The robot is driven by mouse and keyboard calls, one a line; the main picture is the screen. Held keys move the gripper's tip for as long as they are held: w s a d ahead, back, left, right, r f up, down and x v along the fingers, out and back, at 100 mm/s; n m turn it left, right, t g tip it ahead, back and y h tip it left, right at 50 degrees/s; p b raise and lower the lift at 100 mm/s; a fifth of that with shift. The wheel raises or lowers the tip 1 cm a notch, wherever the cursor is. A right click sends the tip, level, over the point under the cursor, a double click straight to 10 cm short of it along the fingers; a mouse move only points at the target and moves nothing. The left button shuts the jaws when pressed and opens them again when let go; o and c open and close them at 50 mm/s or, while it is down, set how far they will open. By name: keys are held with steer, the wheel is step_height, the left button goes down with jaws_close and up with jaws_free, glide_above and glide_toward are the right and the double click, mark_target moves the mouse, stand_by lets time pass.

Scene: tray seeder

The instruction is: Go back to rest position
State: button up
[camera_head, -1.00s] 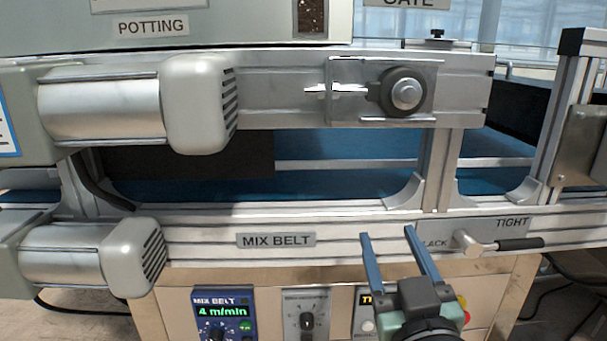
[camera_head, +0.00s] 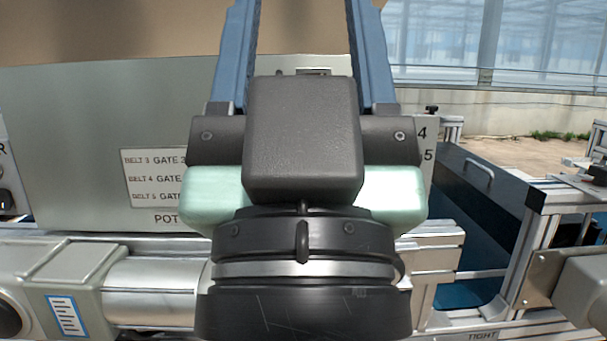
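My gripper (camera_head: 305,20) is large in the middle of the head view, close to the camera and pointing up. Its two blue fingers stand wide apart with nothing between them; their tips run past the top edge of the picture. The black and pale green gripper body hides the middle of the machine behind it.
Behind my gripper is a grey machine housing (camera_head: 70,130) with a belt and gate label plate (camera_head: 152,178). A silver motor (camera_head: 150,290) is at lower left. Open floor lies beyond.

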step_height(320, 180, up, 23)
steer(key=p, duration=2.1)
steer(key=shift+r, duration=0.2)
steer(key=shift+o, duration=0.3)
